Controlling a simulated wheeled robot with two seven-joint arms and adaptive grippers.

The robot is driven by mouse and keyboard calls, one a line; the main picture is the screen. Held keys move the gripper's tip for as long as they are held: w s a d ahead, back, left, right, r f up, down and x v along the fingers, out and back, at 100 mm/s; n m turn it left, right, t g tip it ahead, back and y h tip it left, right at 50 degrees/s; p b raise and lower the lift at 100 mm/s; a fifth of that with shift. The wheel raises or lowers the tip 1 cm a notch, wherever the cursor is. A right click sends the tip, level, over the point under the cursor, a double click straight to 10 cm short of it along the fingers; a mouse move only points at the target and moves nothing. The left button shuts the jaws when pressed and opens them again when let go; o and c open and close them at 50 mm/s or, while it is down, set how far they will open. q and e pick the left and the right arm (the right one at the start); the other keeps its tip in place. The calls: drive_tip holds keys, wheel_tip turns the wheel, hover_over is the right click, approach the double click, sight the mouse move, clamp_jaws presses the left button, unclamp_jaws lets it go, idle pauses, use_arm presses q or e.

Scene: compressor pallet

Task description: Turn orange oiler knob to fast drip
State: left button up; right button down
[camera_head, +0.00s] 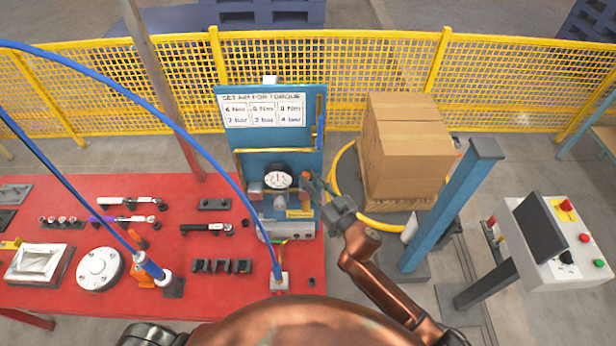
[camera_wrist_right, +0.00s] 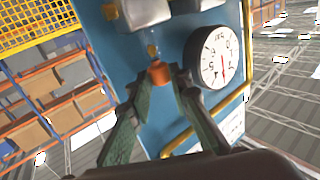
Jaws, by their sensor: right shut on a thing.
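The orange oiler knob (camera_wrist_right: 159,73) shows in the right wrist view, below a small clear amber piece on the blue panel (camera_wrist_right: 150,115). My right gripper (camera_wrist_right: 161,84) is shut on it, with a green finger on each side. In the head view my right gripper (camera_head: 318,184) reaches in from the right to the panel's front, just right of the round gauge (camera_head: 279,179). The fingers hide most of the knob there. The white gauge also shows in the wrist view (camera_wrist_right: 215,57), close to the right finger. My left gripper is not in view.
A red table (camera_head: 200,270) carries tools, a round flange (camera_head: 100,268) and blue hoses. A sign (camera_head: 262,110) hangs on the panel. Cardboard boxes (camera_head: 408,140), a blue post (camera_head: 450,205) and a control console (camera_head: 565,245) stand to the right. A yellow fence (camera_head: 370,80) runs behind.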

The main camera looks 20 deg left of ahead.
drive_tip(key=n+g+y, duration=0.2)
drive_tip(key=shift+w+d+g+p, duration=0.2)
drive_tip(key=shift+w+g+p, duration=0.1)
drive_tip(key=shift+g+p, duration=0.1)
drive_tip(key=shift+w+n+g+y, duration=0.15)
drive_tip(key=shift+n+g+y, duration=0.45)
drive_tip(key=shift+n+g, duration=0.7)
drive_tip(key=shift+g, duration=0.3)
drive_tip(key=c, duration=1.8)
unclamp_jaws()
drive_tip(key=shift+o, duration=0.2)
drive_tip(key=v, duration=0.8)
drive_tip(key=shift+f, duration=0.1)
